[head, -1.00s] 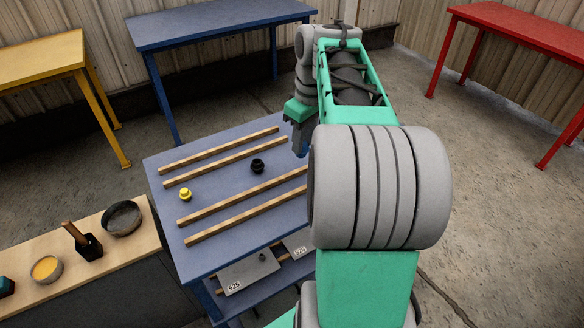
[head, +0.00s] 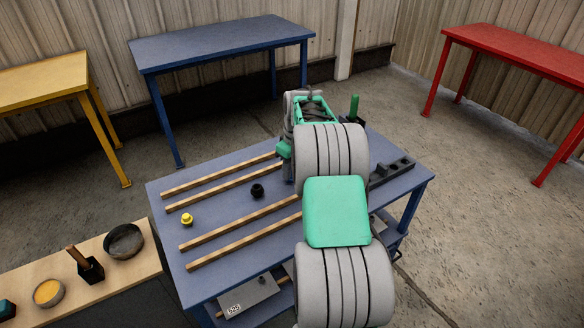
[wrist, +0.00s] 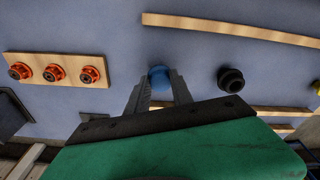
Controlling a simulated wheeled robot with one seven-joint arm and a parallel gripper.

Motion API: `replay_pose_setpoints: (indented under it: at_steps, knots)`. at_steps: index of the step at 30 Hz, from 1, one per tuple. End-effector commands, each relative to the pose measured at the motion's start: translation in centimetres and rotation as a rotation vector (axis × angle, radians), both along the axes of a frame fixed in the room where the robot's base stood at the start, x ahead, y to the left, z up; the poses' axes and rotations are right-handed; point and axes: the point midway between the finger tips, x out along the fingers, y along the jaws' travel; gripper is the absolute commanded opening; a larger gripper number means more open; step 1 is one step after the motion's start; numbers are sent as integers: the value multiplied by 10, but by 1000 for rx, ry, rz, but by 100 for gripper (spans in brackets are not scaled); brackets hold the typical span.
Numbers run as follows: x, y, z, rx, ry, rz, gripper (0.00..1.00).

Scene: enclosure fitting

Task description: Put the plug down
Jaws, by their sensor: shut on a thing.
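My gripper (wrist: 160,80) is shut on a blue, round-topped plug (wrist: 159,72) in the wrist view. The plug sits between the fingertips, over the blue table top (wrist: 200,50); I cannot tell whether it touches the table. In the head view my arm hides the fingertips and the held plug. A black plug (head: 257,190) stands on the table, left of my arm; it also shows right of the fingers in the wrist view (wrist: 231,79). A yellow plug (head: 187,219) stands farther left, between the wooden strips.
Wooden strips (head: 240,222) run across the table. A wooden strip with three orange fittings (wrist: 53,72) lies left of my fingers in the wrist view. A dark block (head: 392,171) is at the table's right. A bench with bowls (head: 124,242) stands at left.

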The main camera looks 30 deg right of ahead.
Motion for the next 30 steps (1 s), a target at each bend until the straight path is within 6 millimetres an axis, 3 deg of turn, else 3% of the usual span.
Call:
replay_pose_setpoints:
  at_steps: [9,10,17,25,30]
  knots:
    - [0,0,-4,-1,-1,0,0]
    - [0,0,-3,-1,-1,0,29]
    - [0,0,-3,-1,-1,0,48]
    - [0,0,0,-1,-1,1,49]
    - [-1,-1,19,-2,-5,1,49]
